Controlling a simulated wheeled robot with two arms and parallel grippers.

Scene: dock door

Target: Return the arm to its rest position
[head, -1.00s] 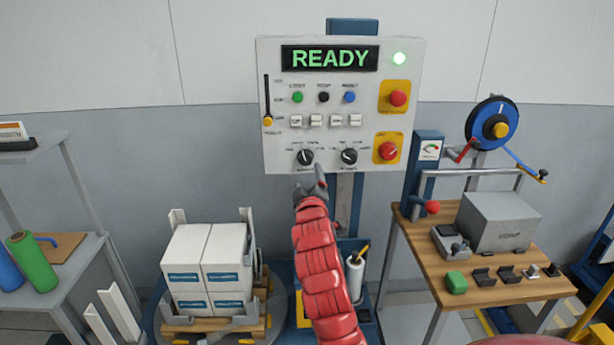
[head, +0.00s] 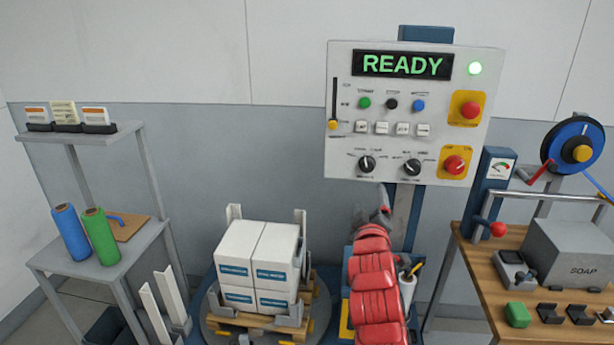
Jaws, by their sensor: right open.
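My right arm comes up from the bottom in a red padded sleeve. Its dark grey gripper (head: 383,203) is in front of the post under the control panel (head: 343,60), just below the two black knobs and apart from them. The jaws are open, with nothing seen between them. My left gripper is not in view.
White boxes (head: 240,245) stand stacked on a pallet, left of my arm. A grey shelf (head: 95,268) with blue and green rolls is at the far left. A wooden bench (head: 470,265) with a grey SOAP box (head: 575,250) is at right.

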